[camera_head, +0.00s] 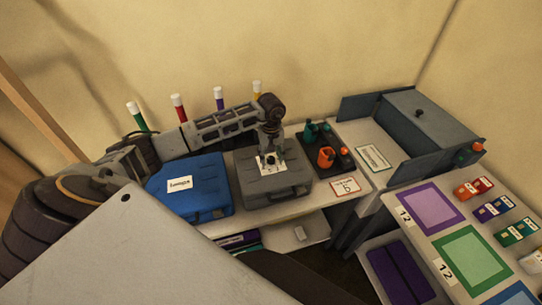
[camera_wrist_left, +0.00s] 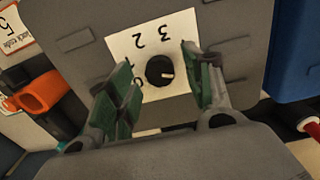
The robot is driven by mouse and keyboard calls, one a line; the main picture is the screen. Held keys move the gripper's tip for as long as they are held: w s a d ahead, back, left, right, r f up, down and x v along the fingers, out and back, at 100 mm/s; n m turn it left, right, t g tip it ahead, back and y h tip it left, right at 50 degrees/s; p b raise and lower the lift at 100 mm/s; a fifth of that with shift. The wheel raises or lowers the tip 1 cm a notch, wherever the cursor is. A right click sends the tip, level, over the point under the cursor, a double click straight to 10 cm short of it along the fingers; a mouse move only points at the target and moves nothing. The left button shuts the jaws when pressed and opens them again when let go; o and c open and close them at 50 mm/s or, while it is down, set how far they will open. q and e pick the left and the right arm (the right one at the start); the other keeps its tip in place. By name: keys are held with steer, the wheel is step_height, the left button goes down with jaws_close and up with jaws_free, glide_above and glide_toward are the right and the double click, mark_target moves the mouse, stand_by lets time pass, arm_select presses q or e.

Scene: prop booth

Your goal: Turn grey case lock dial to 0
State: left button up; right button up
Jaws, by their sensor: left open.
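The grey case (camera_head: 276,190) lies on the shelf in the head view, with a white dial card on its top. In the left wrist view the grey case (camera_wrist_left: 235,25) fills the middle. Its black round dial (camera_wrist_left: 158,70) sits on the white card (camera_wrist_left: 125,45). The digits 2 and 3 show above the dial; other marks are partly hidden by the fingers. A pale pointer mark on the dial faces right. My left gripper (camera_wrist_left: 157,72) is open, its green-padded fingers on either side of the dial, apart from it. It hangs over the case in the head view (camera_head: 270,150).
A blue case (camera_head: 192,192) lies to the left of the grey case. A dark tray with green and orange cups (camera_head: 326,158) and a red-bordered card (camera_head: 346,186) are to the right. Several capped coloured tubes (camera_head: 179,108) stand along the back wall.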

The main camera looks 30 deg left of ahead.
arm_select(q)
steer(key=shift+f, duration=0.4)
steer(key=c, duration=0.8)
steer(key=shift+c, duration=1.3)
